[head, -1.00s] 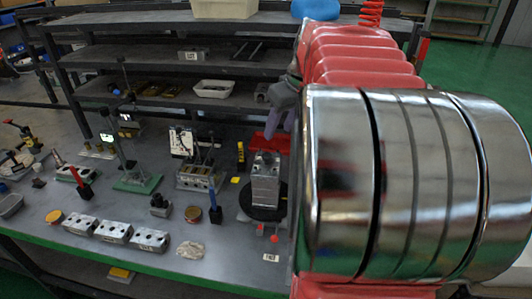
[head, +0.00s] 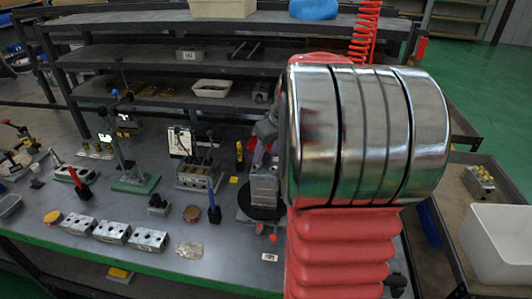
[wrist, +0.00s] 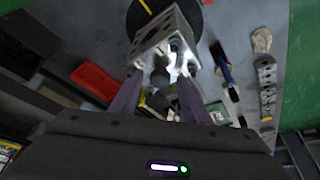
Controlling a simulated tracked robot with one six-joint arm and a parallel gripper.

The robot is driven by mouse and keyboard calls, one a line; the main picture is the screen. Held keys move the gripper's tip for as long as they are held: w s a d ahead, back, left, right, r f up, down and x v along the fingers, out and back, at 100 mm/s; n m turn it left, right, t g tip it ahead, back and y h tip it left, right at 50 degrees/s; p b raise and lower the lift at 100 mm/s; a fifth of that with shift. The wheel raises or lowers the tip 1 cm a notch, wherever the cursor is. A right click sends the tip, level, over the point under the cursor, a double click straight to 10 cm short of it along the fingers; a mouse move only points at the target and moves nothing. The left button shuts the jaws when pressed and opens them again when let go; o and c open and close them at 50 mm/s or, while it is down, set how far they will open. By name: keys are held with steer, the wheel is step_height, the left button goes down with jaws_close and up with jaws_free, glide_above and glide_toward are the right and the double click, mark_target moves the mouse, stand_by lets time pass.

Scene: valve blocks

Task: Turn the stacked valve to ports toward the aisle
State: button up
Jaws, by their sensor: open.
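The stacked valve (head: 263,188), a grey metal block stack, stands upright on a black round plate (head: 246,206) near the right of the bench. My arm hides its right side in the head view. In the wrist view the valve (wrist: 168,30) shows a metal face with dark holes and a dark knob-like part near my fingers. My gripper (wrist: 160,80) is open, with one purple finger on each side of the valve's near end. I cannot tell whether the fingers touch it. In the head view my gripper is mostly hidden behind my arm.
Several ported metal blocks (head: 111,231) line the front of the bench. A blue-handled tool (head: 214,208) stands left of the valve, and a lever valve bank (head: 197,176) stands behind it. A red bin (wrist: 92,79) lies close to the valve. Shelves (head: 160,60) rise behind.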

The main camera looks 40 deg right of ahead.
steer(key=shift+c, duration=0.3)
jaws_close()
stand_by(0.3)
steer(key=shift+a, duration=0.25)
steer(key=shift+s+d, duration=0.1)
steer(key=shift+d, duration=0.2)
